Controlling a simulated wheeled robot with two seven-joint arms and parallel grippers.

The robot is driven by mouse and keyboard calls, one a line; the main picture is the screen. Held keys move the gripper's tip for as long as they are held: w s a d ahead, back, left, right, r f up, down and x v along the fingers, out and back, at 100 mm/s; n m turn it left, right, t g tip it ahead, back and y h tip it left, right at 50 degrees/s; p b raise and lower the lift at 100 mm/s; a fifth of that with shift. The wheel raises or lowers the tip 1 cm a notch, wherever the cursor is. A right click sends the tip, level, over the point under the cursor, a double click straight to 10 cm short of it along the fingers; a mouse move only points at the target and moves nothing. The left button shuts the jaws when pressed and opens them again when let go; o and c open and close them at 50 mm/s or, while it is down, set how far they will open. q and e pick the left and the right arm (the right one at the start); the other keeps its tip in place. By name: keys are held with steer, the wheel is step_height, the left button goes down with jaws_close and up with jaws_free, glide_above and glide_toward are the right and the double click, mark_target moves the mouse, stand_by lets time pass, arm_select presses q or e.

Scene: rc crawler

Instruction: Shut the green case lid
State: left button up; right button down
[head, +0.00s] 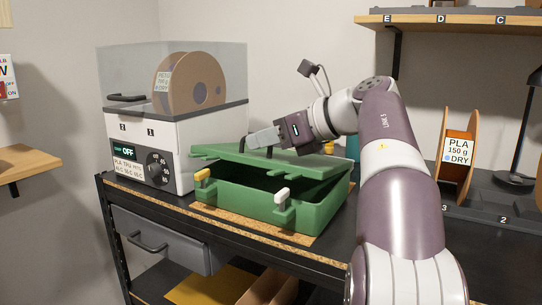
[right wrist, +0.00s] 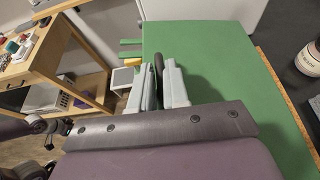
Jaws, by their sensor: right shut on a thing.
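The green case (head: 265,203) sits on a bench with its lid (head: 300,162) tilted low over the body. A dark gap shows between lid and body along the front and right. A yellow latch (head: 202,177) and a white latch (head: 281,198) are on the front. My right gripper (head: 256,142) is over the lid, shut on a dark handle. In the right wrist view the fingers (right wrist: 161,80) close around this dark handle (right wrist: 158,66), with the green lid (right wrist: 210,70) beneath. My left gripper is not in view.
A filament dryer (head: 155,145) with a clear cover and a spool (head: 187,85) stands left of the case. A PLA spool (head: 457,155) stands on the right, behind my right arm. A shelf (head: 450,22) hangs above. A drawer (head: 160,240) is under the bench.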

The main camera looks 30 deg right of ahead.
mark_target(269, 159)
arm_select(q)
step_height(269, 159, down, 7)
steer(key=b, duration=0.5)
arm_select(e)
steer(key=shift+n+t+h, duration=0.4)
steer(key=shift+n+h, duration=0.2)
steer(key=shift+n, duration=0.3)
steer(key=f, duration=0.2)
steer(key=a+f, duration=0.1)
steer(key=f, duration=0.1)
steer(key=shift+s+a, duration=0.1)
steer(key=shift+s, duration=0.2)
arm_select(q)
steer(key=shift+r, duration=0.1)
arm_select(e)
steer(key=c, duration=1.2)
jaws_free()
steer(key=shift+c, duration=0.2)
steer(key=shift+o, duration=0.2)
steer(key=shift+s+r, duration=0.1)
steer(key=p+v, duration=0.3)
steer(key=v, duration=0.8)
steer(key=shift+s+d+r, duration=0.15)
steer(key=shift+s+d, duration=0.1)
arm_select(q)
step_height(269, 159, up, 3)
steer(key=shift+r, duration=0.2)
arm_select(e)
steer(key=shift+s+d, duration=0.1)
steer(key=shift+s, duration=0.25)
